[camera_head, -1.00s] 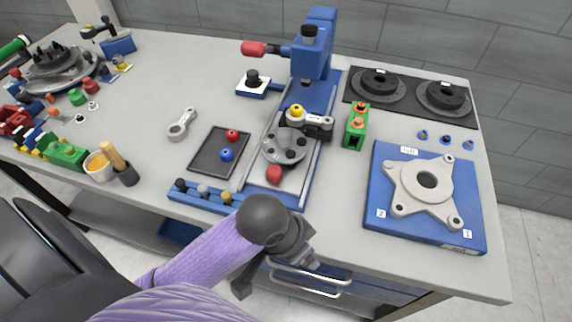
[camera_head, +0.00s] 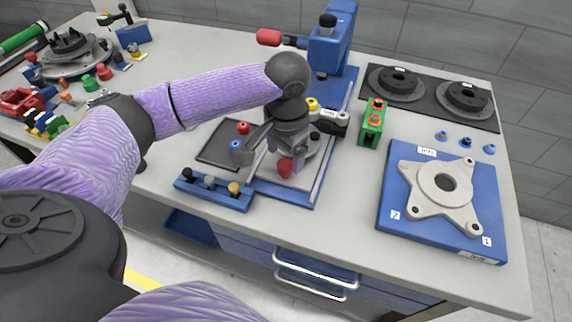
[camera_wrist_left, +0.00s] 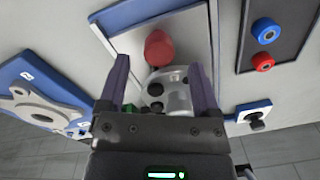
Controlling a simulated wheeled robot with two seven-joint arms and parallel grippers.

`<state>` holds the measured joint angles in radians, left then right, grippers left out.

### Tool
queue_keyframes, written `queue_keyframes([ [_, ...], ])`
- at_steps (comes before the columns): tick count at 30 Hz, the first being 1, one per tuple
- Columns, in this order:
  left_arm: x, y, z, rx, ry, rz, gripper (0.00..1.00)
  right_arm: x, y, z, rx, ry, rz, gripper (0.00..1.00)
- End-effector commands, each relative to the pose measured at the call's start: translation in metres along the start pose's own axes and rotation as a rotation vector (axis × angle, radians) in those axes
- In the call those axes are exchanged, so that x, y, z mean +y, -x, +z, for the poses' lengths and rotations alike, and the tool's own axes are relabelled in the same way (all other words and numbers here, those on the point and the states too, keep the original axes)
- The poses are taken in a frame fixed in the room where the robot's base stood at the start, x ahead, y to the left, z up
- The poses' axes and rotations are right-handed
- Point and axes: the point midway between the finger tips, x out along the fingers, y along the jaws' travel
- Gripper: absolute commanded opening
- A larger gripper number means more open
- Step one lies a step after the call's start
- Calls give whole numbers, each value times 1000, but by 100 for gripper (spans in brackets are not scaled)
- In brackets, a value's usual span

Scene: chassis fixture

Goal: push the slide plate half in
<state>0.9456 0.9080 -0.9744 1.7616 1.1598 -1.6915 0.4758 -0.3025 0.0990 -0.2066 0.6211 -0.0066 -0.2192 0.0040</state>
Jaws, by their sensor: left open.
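The slide plate (camera_head: 303,180) is a bare metal plate between the rails of the blue fixture (camera_head: 290,195). It also shows in the wrist view (camera_wrist_left: 190,38). A red knob (camera_head: 285,168) is at its near end and shows clearly in the wrist view (camera_wrist_left: 158,48). A grey round part with holes (camera_wrist_left: 178,98) sits behind the knob. My left gripper (camera_head: 272,157) is above the near end of the plate, fingers apart. In the wrist view the knob lies just beyond and between the fingertips (camera_wrist_left: 160,66); contact cannot be told. My right gripper is not in view.
A dark tray (camera_head: 216,150) with a red and a blue piece lies left of the fixture. A blue block with pegs (camera_head: 213,192) stands in front. A green block (camera_head: 371,128) and a blue plate with a grey star-shaped part (camera_head: 395,215) are at the right.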

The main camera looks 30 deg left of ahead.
Motion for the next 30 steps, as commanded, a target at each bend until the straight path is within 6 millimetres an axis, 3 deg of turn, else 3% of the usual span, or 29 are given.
queue_keyframes([
  [1,0,-13,0,-3,-1,1,82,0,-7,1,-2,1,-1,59],
  [4,0,-25,0,-1,-2,1,82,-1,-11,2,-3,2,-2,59],
  [14,1,-28,0,2,-3,0,79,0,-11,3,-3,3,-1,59],
  [25,1,-28,0,3,-3,0,1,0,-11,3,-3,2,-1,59],
  [30,1,-28,0,3,-3,0,0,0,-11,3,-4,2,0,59],
])
